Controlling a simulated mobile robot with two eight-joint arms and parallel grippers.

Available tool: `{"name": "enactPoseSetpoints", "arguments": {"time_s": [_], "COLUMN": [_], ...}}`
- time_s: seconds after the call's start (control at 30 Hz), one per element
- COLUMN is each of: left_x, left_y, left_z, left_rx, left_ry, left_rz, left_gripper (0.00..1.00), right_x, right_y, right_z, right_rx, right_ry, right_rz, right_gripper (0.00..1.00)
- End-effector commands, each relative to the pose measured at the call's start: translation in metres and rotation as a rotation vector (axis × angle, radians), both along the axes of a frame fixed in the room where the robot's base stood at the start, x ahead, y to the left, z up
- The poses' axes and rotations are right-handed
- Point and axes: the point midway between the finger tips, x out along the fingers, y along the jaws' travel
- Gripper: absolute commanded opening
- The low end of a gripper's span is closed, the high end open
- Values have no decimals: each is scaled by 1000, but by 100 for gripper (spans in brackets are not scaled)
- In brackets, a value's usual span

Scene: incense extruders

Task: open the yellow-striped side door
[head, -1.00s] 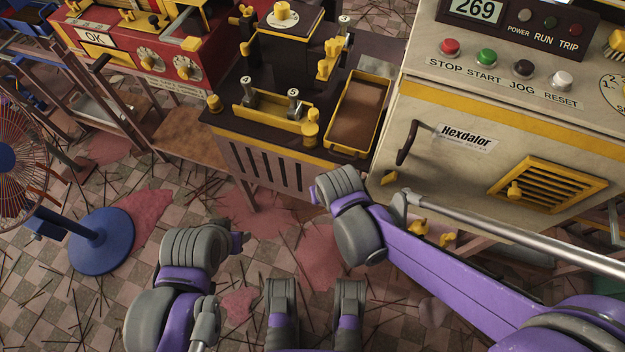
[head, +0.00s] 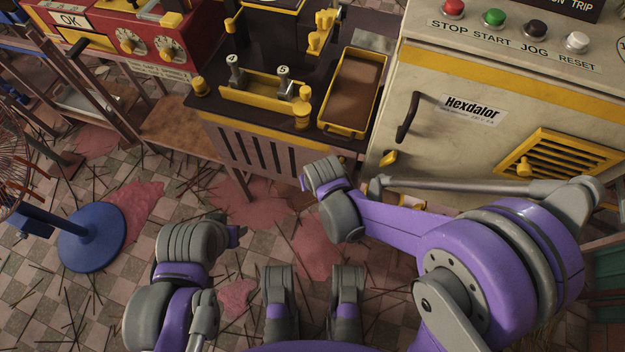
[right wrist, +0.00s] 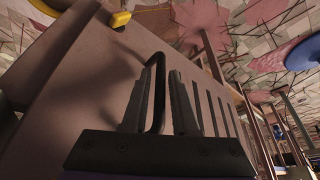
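The cream side door (head: 445,150) with a yellow stripe along its top is closed on the cabinet at the right of the head view. Its dark curved handle (head: 408,117) is near the door's left edge, with a yellow latch (head: 388,158) below it. In the right wrist view, the two dark fingers of my right gripper (right wrist: 162,95) are apart. The handle (right wrist: 158,62) shows in line with the gap between them; I cannot tell whether they touch it. My right fingers are not visible in the head view. My left arm shows at lower left, its fingers hidden.
A yellow vent (head: 562,165) is on the door's right side. A dark machine with a yellow tray (head: 350,128) stands just left of the cabinet. A blue fan base (head: 90,238) is on the floor at left. Thin sticks litter the tiled floor.

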Motion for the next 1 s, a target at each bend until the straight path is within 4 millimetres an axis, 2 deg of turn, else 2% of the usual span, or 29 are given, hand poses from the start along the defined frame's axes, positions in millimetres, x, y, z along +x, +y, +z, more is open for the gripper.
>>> {"name": "enactPoseSetpoints", "arguments": {"time_s": [0.13, 0.27, 0.3, 1.0], "left_x": [0, 0, 0, 0], "left_y": [0, 0, 0, 0], "left_z": [0, 0, 0, 0], "left_rx": [0, 0, 0, 0], "left_ry": [0, 0, 0, 0], "left_rz": [0, 0, 0, 0], "left_gripper": [50, 50, 50, 50], "right_x": [0, 0, 0, 0], "right_y": [0, 0, 0, 0], "right_z": [0, 0, 0, 1], "right_rx": [0, 0, 0, 0], "right_ry": [0, 0, 0, 0], "right_rz": [0, 0, 0, 0], "right_gripper": [25, 2, 0, 0]}}
